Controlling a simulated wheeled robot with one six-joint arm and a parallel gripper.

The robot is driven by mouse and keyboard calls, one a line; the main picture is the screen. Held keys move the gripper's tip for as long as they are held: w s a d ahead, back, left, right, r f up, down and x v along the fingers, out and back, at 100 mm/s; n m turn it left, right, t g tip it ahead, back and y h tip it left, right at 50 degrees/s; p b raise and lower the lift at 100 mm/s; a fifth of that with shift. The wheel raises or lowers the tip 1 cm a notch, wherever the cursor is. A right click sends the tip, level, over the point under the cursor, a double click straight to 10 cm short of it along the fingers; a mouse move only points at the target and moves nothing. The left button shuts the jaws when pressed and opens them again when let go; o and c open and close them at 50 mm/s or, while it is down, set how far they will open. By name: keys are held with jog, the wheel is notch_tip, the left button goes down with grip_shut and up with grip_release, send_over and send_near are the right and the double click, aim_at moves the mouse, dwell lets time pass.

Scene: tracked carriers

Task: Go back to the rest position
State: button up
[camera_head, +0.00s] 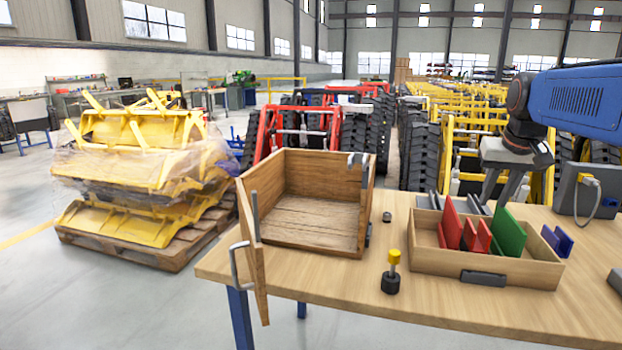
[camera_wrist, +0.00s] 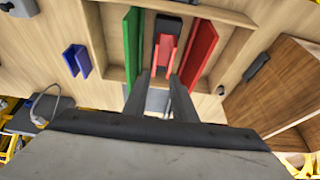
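My gripper (camera_head: 497,199) points down over the back part of a low wooden tray (camera_head: 533,273) on the workbench. Its two fingers stand apart. In the wrist view the gripper (camera_wrist: 160,76) shows a gap between the fingers, with nothing clearly held in it. A small red part (camera_wrist: 168,47) stands just beyond the fingertips. A green plate (camera_head: 508,232) and a tall red plate (camera_head: 450,224) stand upright in the tray on either side. Grey parts (camera_head: 478,205) lie at the tray's back, partly hidden.
An open wooden box (camera_head: 310,236) with its door (camera_head: 256,270) swung out stands left on the bench (camera_head: 440,314). A yellow-and-black knob (camera_head: 391,275) stands between box and tray. A blue part (camera_head: 556,240) and a grey box with a cable (camera_head: 570,190) are at right.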

jog(key=s+a+f+n, duration=0.1)
jog(key=s+a+f, duration=0.3)
jog(key=s+f, duration=0.2)
jog(key=s+a+f+n, duration=0.1)
jog(key=s+a+f, duration=0.4)
jog(key=s, duration=0.6)
jog(key=s+a+f+n+y, duration=0.1)
jog(key=s+a+f, duration=0.4)
jog(key=s+f, duration=0.4)
jog(key=shift+s+a, duration=0.15)
jog(key=shift+s, duration=0.05)
